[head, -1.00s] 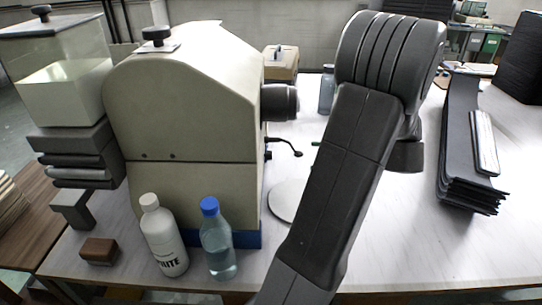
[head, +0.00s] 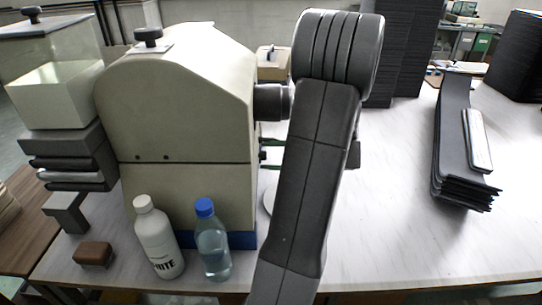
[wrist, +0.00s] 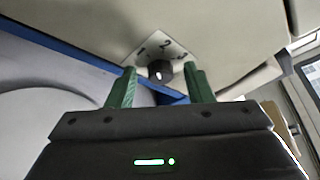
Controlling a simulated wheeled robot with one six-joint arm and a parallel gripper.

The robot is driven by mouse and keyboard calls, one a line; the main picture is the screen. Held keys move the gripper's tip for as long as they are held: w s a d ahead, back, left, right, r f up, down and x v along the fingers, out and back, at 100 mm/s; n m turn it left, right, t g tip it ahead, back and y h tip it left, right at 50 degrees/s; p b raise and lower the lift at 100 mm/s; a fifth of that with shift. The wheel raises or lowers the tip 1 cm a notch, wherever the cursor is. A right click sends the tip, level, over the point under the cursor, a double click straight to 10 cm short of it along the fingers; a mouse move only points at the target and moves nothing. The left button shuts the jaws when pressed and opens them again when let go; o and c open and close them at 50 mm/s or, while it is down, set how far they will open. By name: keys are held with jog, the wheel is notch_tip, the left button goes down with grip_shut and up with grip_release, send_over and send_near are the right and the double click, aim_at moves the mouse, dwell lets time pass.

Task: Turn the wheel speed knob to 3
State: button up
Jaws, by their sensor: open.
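The wheel speed knob (wrist: 160,71) is a small dark round knob with a white mark, in the wrist view's upper middle. It sits on a pale dial plate (wrist: 148,50) numbered 1, 2 and 3. Which number the mark points at is unclear. My gripper (wrist: 160,67) is open, its green fingers on either side of the knob with gaps showing; how deep they reach is unclear. In the head view the green fingers (head: 268,154) show at the right side of the beige machine (head: 190,110), partly behind my arm. The knob is hidden there.
A white bottle (head: 158,240) and a blue-capped bottle (head: 212,245) stand before the machine. A dark cylinder (head: 270,101) juts from its right side, above the fingers. A stack of dark panels (head: 455,140) lies right; the table between is clear.

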jog(key=c, duration=1)
jog(key=shift+r+p, duration=0.15)
jog(key=shift+p, duration=0.45)
jog(key=shift+w+m+g+h+p, duration=0.1)
jog(key=shift+w+m+g+p, duration=0.15)
jog(key=shift+m+g+p, duration=2.2)
jog(key=shift+w+m+g+h+p, duration=0.1)
jog(key=shift+w+m+g+p, duration=0.35)
jog(key=shift+m+p, duration=2.2)
jog(key=shift+w+m+g+h+p, duration=0.1)
jog(key=shift+m+g+p, duration=1)
jog(key=shift+p, duration=3.35)
jog(key=shift+n+g, duration=0.4)
jog(key=shift+g, duration=0.1)
